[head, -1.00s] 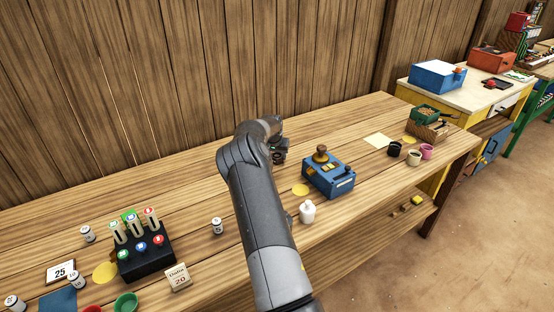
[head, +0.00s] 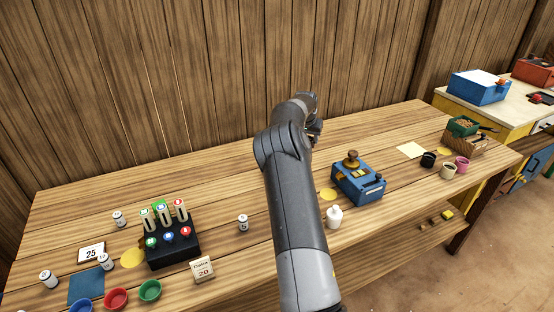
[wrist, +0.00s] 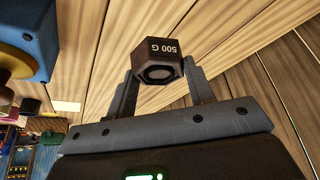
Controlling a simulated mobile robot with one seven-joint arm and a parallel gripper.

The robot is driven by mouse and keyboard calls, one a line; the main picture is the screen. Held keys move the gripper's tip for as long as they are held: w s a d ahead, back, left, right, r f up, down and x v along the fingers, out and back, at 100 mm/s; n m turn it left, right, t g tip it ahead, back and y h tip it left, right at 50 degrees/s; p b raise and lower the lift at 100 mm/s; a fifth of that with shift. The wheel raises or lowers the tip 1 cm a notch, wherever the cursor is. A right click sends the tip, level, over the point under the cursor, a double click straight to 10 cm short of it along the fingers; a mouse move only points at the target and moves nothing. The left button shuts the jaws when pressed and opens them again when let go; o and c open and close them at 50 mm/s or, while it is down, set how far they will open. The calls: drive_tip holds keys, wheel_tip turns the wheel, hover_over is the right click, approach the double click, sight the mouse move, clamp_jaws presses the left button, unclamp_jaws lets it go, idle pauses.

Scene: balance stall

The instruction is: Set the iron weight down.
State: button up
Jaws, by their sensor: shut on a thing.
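The iron weight (wrist: 158,62) is a dark hexagonal block marked "500 G". In the wrist view it sits between the two fingers of my gripper (wrist: 160,85), which is shut on it. The weight looks held in the air, with the wooden planks behind it. In the head view my gripper (head: 315,130) is above the back part of the long wooden table (head: 235,180), near the plank wall. My arm hides most of the gripper there, and I cannot make out the weight in that view.
A blue box with a brass knob (head: 358,183) and a white bottle (head: 334,217) stand right of my arm. A black rack (head: 172,252), small white cylinders and coloured bowls are at the left. Cups (head: 448,170) stand at the right end. The back left tabletop is clear.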

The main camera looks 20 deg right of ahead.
drive_tip(key=r, duration=0.7)
drive_tip(key=shift+a+r, duration=0.15)
drive_tip(key=shift+a, duration=0.25)
drive_tip(key=s+a+n+t+y, duration=0.1)
drive_tip(key=s+a+n, duration=0.2)
drive_tip(key=a, duration=1.1)
drive_tip(key=s+a+n, duration=0.2)
drive_tip(key=s+a, duration=0.1)
drive_tip(key=a, duration=1.1)
drive_tip(key=w+a+f, duration=0.2)
drive_tip(key=a+f, duration=0.1)
drive_tip(key=f, duration=0.1)
drive_tip(key=w+a+f, duration=0.2)
drive_tip(key=a+f, duration=0.2)
drive_tip(key=w+a+f, duration=0.2)
drive_tip(key=a+f, duration=0.2)
drive_tip(key=shift+f, duration=2.15)
drive_tip(key=shift+f, duration=0.1)
drive_tip(key=o, duration=1.5)
drive_tip(key=shift+s+f, duration=0.1)
drive_tip(key=shift+c, duration=0.2)
